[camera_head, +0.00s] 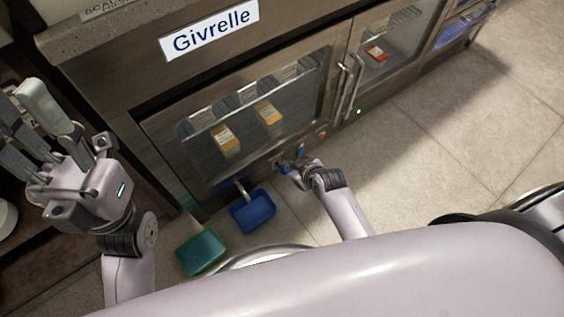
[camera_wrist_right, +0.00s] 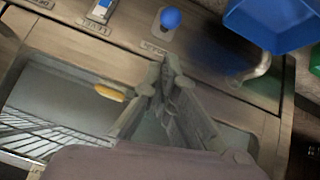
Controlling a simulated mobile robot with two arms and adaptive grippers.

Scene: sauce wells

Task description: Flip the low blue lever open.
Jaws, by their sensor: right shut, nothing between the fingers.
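A blue round-ended lever (camera_wrist_right: 170,18) sits on the metal front panel near the top of the right wrist view, with a label beside it that is too blurred to read. In the head view a small blue part (camera_head: 284,170) shows low on the cabinet front, partly hidden by my right gripper (camera_head: 292,165). In the right wrist view my right gripper (camera_wrist_right: 166,72) is shut and empty, its tips just below the lever and apart from it in the picture. My left gripper (camera_head: 52,128) is open and empty at the left, away from the panel.
The glass-fronted Givrelle cabinet (camera_head: 150,115) holds yellow packs. Tiled floor (camera_head: 440,120) is clear at right.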

